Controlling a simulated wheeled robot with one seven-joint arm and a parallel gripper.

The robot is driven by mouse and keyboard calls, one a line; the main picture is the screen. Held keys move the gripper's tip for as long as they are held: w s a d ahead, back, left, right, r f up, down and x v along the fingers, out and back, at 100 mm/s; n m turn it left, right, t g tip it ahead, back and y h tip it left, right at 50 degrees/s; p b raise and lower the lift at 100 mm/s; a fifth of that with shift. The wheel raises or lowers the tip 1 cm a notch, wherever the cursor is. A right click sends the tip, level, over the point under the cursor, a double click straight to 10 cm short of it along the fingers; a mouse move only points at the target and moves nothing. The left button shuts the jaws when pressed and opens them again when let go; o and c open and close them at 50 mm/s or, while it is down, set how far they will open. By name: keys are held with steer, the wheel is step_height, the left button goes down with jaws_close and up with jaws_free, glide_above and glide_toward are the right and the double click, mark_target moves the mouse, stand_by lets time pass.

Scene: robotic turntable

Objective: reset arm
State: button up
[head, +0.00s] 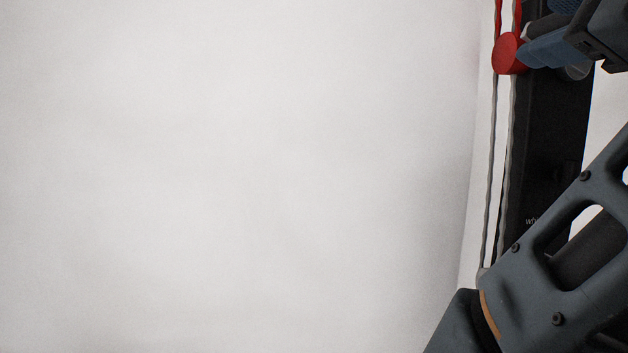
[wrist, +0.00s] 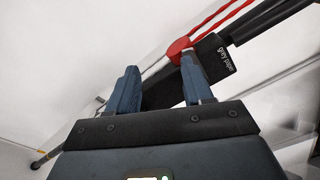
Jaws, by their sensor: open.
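My gripper (wrist: 160,68) is open in the wrist view, with its two blue fingers apart. Nothing is clearly held between them. A red round piece (wrist: 179,46) shows just beyond the right fingertip. In the head view my gripper (head: 538,50) is at the upper right, and the same red round piece (head: 507,54) is beside its fingers. I cannot tell whether they touch. My grey arm link crosses the lower right of the head view.
A black bar (head: 545,130) stands beside cords (head: 488,150) at the right. In the wrist view a black labelled block (wrist: 211,55) and red cords (wrist: 222,17) lie close beyond the right finger. A plain white surface (head: 230,170) fills the left and middle of the head view.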

step_height(320, 180, down, 27)
steer(key=w+d+n+h, duration=0.1)
steer(key=w+n, duration=0.1)
steer(key=n, duration=1)
steer(key=s+f+n+g+y, duration=0.1)
steer(key=s+f+n, duration=0.6)
steer(key=s+f, duration=0.6)
steer(key=s+a+f+n+g, duration=0.1)
steer(key=s+f, duration=0.3)
steer(key=s, duration=0.7)
steer(key=s+f+n+g+y, duration=0.1)
steer(key=s+f+n, duration=0.3)
steer(key=s, duration=0.8)
steer(key=shift+s+a+f, duration=0.25)
steer(key=shift+a+f, duration=0.1)
steer(key=shift+f, duration=0.2)
